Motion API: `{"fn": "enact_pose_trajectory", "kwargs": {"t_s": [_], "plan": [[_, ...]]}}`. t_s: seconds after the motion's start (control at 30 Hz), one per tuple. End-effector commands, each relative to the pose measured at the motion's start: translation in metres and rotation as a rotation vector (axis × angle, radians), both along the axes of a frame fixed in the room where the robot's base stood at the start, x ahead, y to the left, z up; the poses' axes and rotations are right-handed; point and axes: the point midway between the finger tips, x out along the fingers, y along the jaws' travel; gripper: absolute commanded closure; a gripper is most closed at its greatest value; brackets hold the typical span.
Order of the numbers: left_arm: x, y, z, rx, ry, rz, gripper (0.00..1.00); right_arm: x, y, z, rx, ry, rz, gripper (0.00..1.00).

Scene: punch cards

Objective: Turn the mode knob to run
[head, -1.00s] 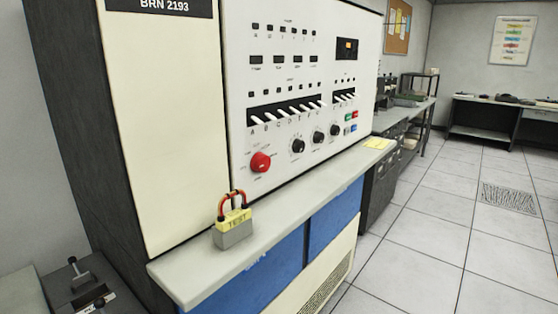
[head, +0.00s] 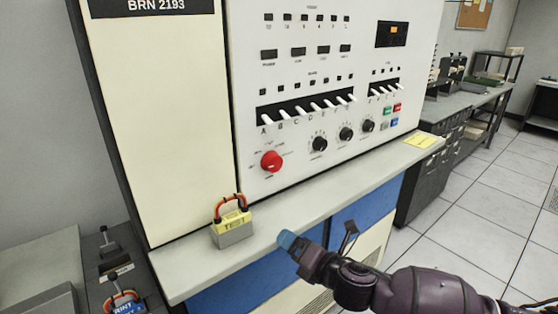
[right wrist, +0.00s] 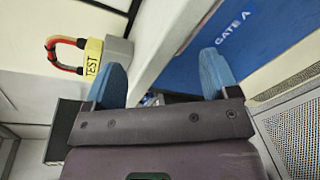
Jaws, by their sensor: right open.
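The control panel (head: 345,80) carries a red knob (head: 271,161) at lower left and three black knobs (head: 320,144), (head: 346,133), (head: 368,125) to its right. The lettering around them is too small to read, so I cannot tell which is the mode knob. My right gripper (head: 287,240) is at the shelf's front edge, below the panel and apart from all the knobs. In the right wrist view its two blue fingers (right wrist: 162,78) are spread with nothing between them. My left gripper is not in view.
A grey block with a yellow TEST label and a red-orange handle (head: 232,226) stands on the shelf (head: 340,205), left of my right gripper. A similar PRINT block (head: 125,304) is at lower left. A yellow paper (head: 424,141) lies at the shelf's right end.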

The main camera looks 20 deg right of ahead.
Motion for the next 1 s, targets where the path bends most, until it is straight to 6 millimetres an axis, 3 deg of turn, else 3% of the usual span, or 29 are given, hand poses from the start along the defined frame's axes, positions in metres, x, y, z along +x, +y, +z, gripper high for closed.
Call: {"fn": "enact_pose_trajectory", "kwargs": {"t_s": [0.03,0.1,0.3,0.4,0.67,1.0], "plan": [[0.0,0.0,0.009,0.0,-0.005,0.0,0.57,0.01,-0.005,0.026,-0.121,-0.074,0.025,0.2],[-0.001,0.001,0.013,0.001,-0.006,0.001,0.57,0.02,-0.01,0.048,-0.27,-0.159,0.047,0.2],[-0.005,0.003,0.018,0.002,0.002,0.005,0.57,0.041,-0.028,0.101,-0.615,-0.351,0.076,0.2],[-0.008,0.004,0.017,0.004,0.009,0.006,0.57,0.046,-0.035,0.117,-0.723,-0.41,0.079,0.2],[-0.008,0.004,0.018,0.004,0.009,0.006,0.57,0.061,-0.035,0.126,-0.793,-0.448,0.079,0.2],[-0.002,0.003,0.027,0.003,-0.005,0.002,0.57,0.113,-0.015,0.126,-0.789,-0.447,0.078,0.2]]}}
